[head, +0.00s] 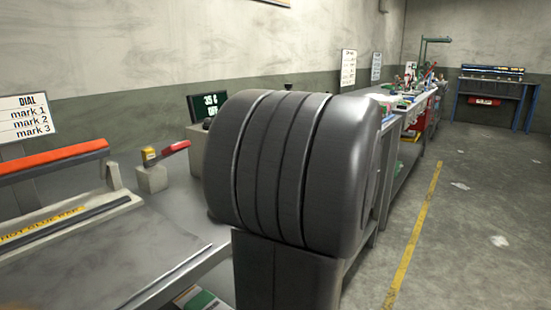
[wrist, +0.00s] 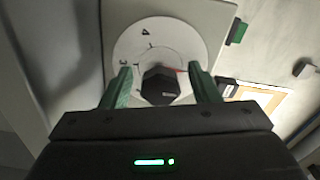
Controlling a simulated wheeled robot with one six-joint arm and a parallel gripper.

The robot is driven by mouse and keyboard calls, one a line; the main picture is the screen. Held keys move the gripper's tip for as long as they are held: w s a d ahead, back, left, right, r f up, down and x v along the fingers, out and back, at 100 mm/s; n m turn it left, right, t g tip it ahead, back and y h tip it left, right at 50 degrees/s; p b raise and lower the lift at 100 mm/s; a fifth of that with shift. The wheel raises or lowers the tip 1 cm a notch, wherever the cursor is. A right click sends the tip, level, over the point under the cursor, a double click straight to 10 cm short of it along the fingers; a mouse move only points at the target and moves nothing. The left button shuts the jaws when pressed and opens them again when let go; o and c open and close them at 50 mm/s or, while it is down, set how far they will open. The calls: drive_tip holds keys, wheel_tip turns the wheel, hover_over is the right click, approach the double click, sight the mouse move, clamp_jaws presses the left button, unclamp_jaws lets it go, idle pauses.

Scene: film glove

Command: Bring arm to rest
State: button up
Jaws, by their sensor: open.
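In the wrist view my gripper (wrist: 160,76) is open, with one green finger on each side of a black faceted knob (wrist: 160,86). A gap shows between each finger and the knob, and nothing is held. The knob sits at the middle of a round white dial (wrist: 175,32) with numbers on it, on a pale panel. The dial's lower part is hidden behind the gripper body. How far the fingertips are from the dial face I cannot tell. In the head view my gripper does not show; my own dark arm fills the middle.
In the head view a grey bench with a red-topped sealing bar (head: 55,158) is at the left. A sign reading DIAL (head: 25,118) and a small display (head: 207,105) stand behind. A long cluttered bench (head: 400,125) runs along the wall. Floor (head: 470,225) at right is clear.

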drive_tip(key=shift+r+m+p, duration=0.25)
drive_tip(key=shift+m+p, duration=1.15)
drive_tip(key=shift+p, duration=0.55)
drive_tip(key=shift+f+m+p, duration=0.1)
drive_tip(key=shift+m+p, duration=0.4)
drive_tip(key=shift+p, duration=0.15)
drive_tip(key=shift+f, duration=0.1)
drive_tip(key=shift+s, duration=0.1)
